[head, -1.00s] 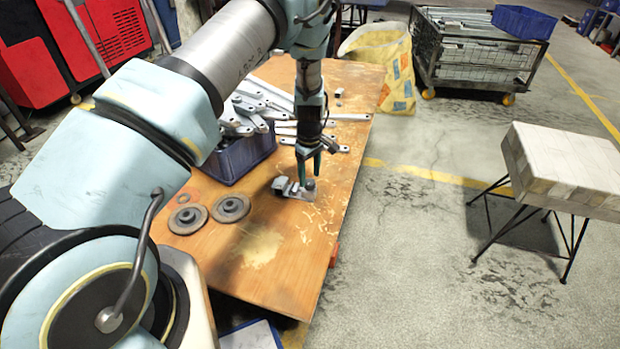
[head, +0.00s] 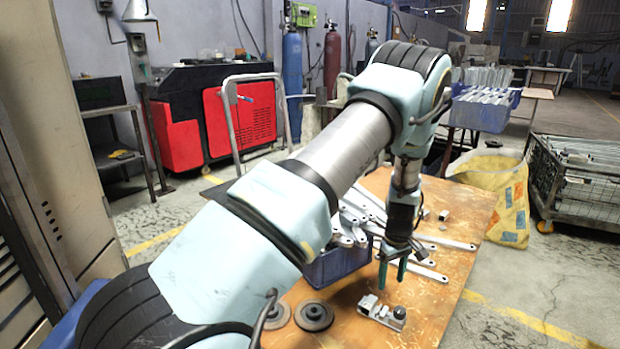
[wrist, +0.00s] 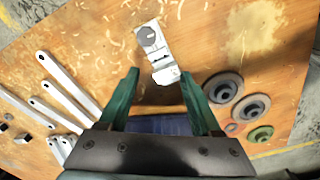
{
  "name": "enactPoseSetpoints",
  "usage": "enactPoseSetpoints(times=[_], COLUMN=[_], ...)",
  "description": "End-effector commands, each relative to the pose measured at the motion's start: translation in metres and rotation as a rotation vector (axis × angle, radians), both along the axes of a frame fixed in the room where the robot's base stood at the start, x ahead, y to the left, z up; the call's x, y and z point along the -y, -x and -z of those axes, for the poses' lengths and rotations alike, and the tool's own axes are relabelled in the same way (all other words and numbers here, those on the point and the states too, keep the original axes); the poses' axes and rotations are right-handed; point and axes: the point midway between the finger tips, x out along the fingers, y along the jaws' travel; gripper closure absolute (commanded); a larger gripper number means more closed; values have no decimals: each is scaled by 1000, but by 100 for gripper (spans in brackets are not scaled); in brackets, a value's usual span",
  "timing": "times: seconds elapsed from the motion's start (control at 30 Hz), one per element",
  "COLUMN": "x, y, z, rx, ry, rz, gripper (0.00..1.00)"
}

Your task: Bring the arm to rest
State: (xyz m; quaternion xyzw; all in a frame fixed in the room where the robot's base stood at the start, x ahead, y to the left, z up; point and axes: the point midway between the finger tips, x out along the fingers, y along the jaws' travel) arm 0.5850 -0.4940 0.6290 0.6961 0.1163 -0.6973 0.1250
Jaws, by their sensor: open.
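My gripper (head: 392,273) hangs above the wooden table (head: 440,285) with its green fingers pointing down. In the wrist view, my gripper (wrist: 160,85) has its two fingers spread with nothing between them. A small metal fixture (head: 381,311) with a dark round knob lies on the table, below and apart from the fingers. It also shows in the wrist view (wrist: 157,55), just beyond the fingertips. My arm is bent, reaching over the table from the left.
A blue bin (head: 338,265) heaped with galvanized brackets (head: 352,222) stands behind my gripper. Grinding discs (head: 314,315) lie near the front. Loose brackets (head: 425,268) lie at the right. A yellow sack (head: 505,200) and a wire cage (head: 580,180) stand beyond the table.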

Motion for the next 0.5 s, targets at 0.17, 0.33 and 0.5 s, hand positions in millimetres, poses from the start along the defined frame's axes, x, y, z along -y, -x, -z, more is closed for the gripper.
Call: enactPoseSetpoints(times=[0.17, 0.33, 0.5], x=[-82, -162, -236], y=[-15, -2, 34], z=[-102, -180, -245], rx=[19, 46, 86], ry=[30, 44, 37], rz=[60, 149, 253], gripper=[35, 35, 35])
